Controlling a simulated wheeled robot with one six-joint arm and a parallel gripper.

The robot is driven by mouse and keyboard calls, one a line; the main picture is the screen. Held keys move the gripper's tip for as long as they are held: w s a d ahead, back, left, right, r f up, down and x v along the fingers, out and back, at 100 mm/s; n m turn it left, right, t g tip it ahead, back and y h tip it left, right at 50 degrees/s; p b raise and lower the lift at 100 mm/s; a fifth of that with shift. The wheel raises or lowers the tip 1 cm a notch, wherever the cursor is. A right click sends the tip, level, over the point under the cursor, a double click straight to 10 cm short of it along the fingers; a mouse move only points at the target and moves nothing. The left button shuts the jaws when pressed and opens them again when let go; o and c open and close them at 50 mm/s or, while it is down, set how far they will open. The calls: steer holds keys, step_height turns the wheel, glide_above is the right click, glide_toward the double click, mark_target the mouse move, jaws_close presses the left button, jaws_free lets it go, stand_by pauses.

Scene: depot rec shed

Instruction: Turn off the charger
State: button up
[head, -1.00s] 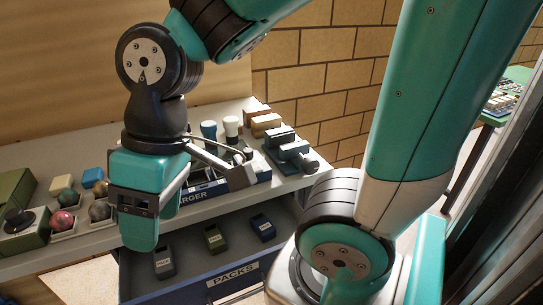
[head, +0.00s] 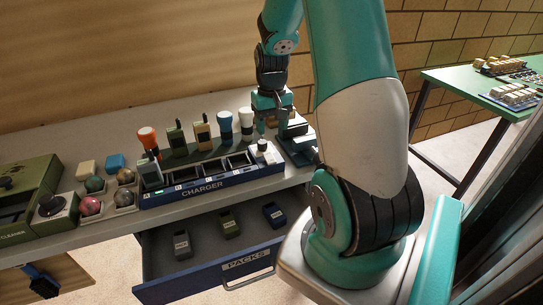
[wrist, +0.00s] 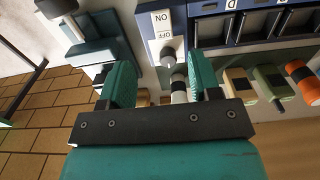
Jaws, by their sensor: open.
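The blue charger (head: 212,188) sits along the table's front edge, with a pack in its leftmost bay near a small green light; several other bays look empty. Its right end has a small switch block (head: 265,148). In the wrist view, a white ON/OFF plate (wrist: 162,20) shows upside down, with a grey knob (wrist: 168,55) by the OFF lettering. I cannot tell which way the switch is set. My gripper (head: 271,128) is over the charger's right end. In the wrist view its green fingers (wrist: 160,72) are apart, one to each side of the knob; contact is not clear.
An open drawer of packs (head: 205,270) juts out below the charger. A teal device (head: 297,145) is close on the right. Balls in trays (head: 90,205) lie left.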

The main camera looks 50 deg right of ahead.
mark_target(272, 161)
step_height(272, 161, down, 12)
steer(key=shift+r+p, duration=0.2)
steer(key=shift+p, duration=0.5)
steer(key=c, duration=0.9)
steer(key=shift+w+r+g+y+p, duration=0.15)
steer(key=shift+r+g+y+p, duration=0.2)
steer(key=shift+g+p, duration=0.35)
steer(key=shift+w+d+g+y+p, duration=0.2)
steer(key=shift+g+y+p, duration=0.25)
steer(key=shift+g+y, duration=0.5)
steer(key=o, duration=0.9)
